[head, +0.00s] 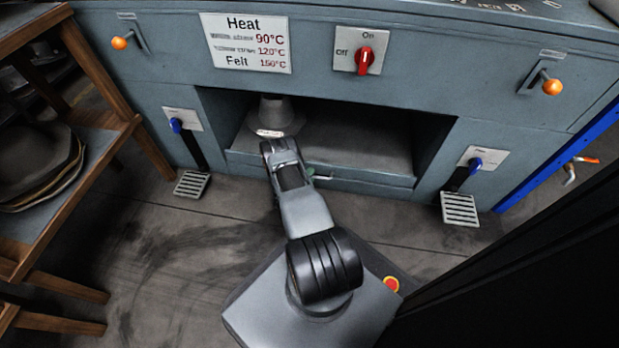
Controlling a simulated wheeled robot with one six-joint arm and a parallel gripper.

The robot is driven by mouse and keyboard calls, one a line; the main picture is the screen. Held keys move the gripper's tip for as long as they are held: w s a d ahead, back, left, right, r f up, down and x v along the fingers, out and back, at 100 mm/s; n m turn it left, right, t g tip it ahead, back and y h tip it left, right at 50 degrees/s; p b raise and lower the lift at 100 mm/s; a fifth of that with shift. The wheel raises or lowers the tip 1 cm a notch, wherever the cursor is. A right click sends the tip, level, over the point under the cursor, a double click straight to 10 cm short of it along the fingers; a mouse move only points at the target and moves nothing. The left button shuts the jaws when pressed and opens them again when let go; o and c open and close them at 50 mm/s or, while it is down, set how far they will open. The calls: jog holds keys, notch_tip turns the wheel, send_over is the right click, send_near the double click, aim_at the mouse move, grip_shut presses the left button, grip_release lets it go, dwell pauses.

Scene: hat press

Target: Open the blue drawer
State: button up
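A low blue-grey drawer front (372,186) runs along the bottom of the open recess in the blue-grey machine. It looks shut, nearly flush with the machine. A small greenish handle (322,177) shows at its middle, partly hidden by my arm. My arm reaches forward from my base to the left part of this drawer. My gripper (280,150) is over the drawer's upper edge, left of the handle. Its fingers are too small and foreshortened to tell open from shut. I see nothing held in it.
A grey hat-shaped form (275,113) stands in the recess just beyond my gripper. Foot pedals (191,184) and (460,208) flank the recess. A wooden rack with hats (40,165) stands left. A blue post (560,155) stands right. The floor before the drawer is clear beside my base.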

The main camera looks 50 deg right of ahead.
jog(key=shift+c, duration=0.3)
grip_shut()
jog(key=shift+a, duration=0.1)
